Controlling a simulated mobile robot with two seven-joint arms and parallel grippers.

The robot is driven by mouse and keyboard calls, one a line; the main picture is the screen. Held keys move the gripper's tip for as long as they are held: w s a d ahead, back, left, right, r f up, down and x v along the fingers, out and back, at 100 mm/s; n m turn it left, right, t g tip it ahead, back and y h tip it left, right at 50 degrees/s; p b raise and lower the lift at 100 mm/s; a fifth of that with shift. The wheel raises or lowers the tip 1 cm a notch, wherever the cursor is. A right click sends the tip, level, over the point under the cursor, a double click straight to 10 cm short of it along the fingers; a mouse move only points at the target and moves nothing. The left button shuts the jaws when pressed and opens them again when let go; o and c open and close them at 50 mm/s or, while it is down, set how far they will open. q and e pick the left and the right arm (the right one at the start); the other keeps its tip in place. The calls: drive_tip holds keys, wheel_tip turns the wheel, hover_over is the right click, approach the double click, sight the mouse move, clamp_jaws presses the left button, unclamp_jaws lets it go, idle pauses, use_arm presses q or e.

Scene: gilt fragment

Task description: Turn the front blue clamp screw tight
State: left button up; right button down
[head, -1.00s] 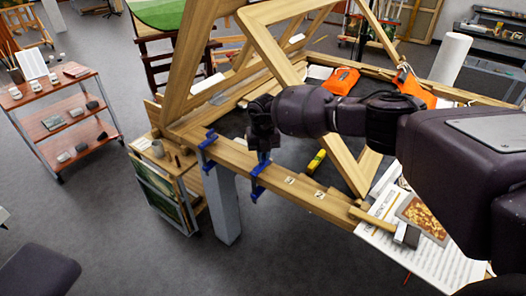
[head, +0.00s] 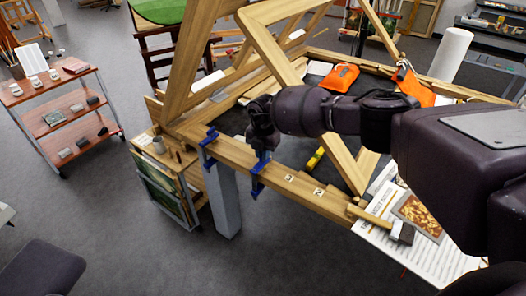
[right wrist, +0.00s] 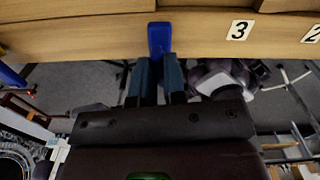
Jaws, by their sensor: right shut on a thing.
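Two blue clamps sit on the front wooden rail (head: 325,204) of the big frame. The nearer blue clamp (head: 257,188) is under my right gripper (head: 262,150); its blue body also shows in the right wrist view (right wrist: 159,38) against the rail. My right gripper's fingers (right wrist: 158,76) are shut at this clamp, on its screw part, which they mostly hide. How tight the screw is cannot be seen. The other blue clamp (head: 208,149) is farther left on the rail, apart from the gripper; part of it shows at the wrist view's left edge. My left gripper is not in view.
A hammer (head: 400,231) and printed sheets lie at the rail's right end. A yellow tool (head: 315,158) and orange items (head: 340,78) lie inside the frame. A small shelf (head: 165,165) and a red trolley (head: 72,118) stand left. Open floor lies in front.

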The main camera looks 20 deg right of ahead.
idle(0.4)
drive_tip(key=c, duration=1.2)
unclamp_jaws()
drive_tip(key=shift+r+b, duration=0.5)
drive_tip(key=shift+r, duration=3.3)
